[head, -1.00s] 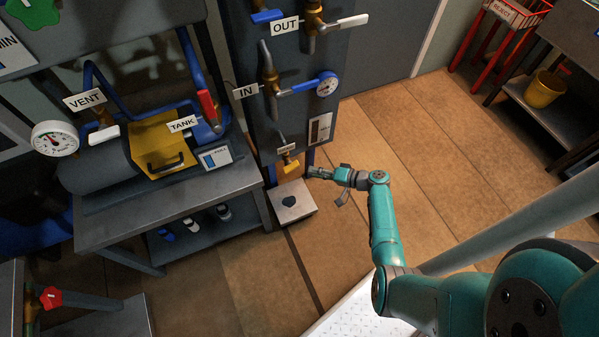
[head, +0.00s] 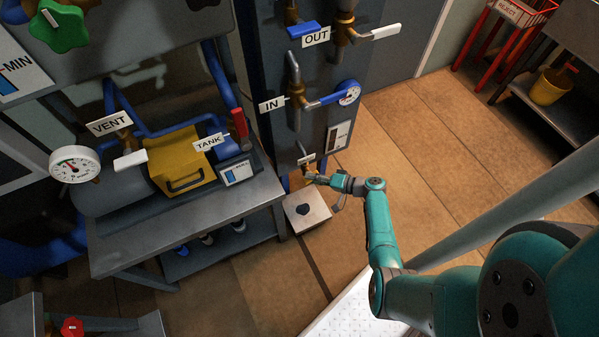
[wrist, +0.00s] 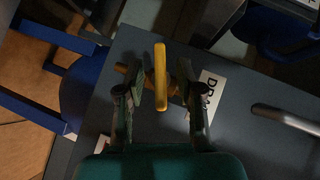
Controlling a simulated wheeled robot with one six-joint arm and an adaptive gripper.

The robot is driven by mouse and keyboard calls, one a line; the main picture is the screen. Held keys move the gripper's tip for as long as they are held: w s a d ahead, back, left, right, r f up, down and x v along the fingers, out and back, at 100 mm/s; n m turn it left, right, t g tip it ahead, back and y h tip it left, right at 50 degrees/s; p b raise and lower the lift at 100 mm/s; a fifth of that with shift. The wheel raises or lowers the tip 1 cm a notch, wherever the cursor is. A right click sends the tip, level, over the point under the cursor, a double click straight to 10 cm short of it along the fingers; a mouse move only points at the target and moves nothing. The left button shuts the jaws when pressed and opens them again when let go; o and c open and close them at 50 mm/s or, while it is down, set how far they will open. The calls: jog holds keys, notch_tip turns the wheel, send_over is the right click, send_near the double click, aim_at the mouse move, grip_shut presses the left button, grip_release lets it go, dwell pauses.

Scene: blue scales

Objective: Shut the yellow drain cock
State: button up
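The yellow drain cock (wrist: 160,75) shows in the wrist view as a long yellow lever with a brass body behind it. My gripper (wrist: 161,88) is open, with one finger on each side of the lever and a visible gap on both sides. In the head view my gripper (head: 314,178) is at the foot of the grey panel, and it largely hides the cock there. A white label starting "DR" (wrist: 208,92) is beside the cock, partly covered by the right finger.
The grey panel (head: 318,115) carries the IN and OUT valves above. A pale box with a dark opening (head: 311,217) stands on the floor below my gripper. The bench (head: 190,215) with tank and gauge is on the left.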

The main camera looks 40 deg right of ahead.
jog(key=shift+w+a+f, duration=0.15)
jog(key=shift+w+a, duration=0.05)
jog(key=shift+w, duration=0.2)
grip_shut()
jog(key=shift+m+t+y, duration=1)
jog(key=shift+m+t, duration=0.2)
jog(key=shift+m, duration=0.2)
grip_release()
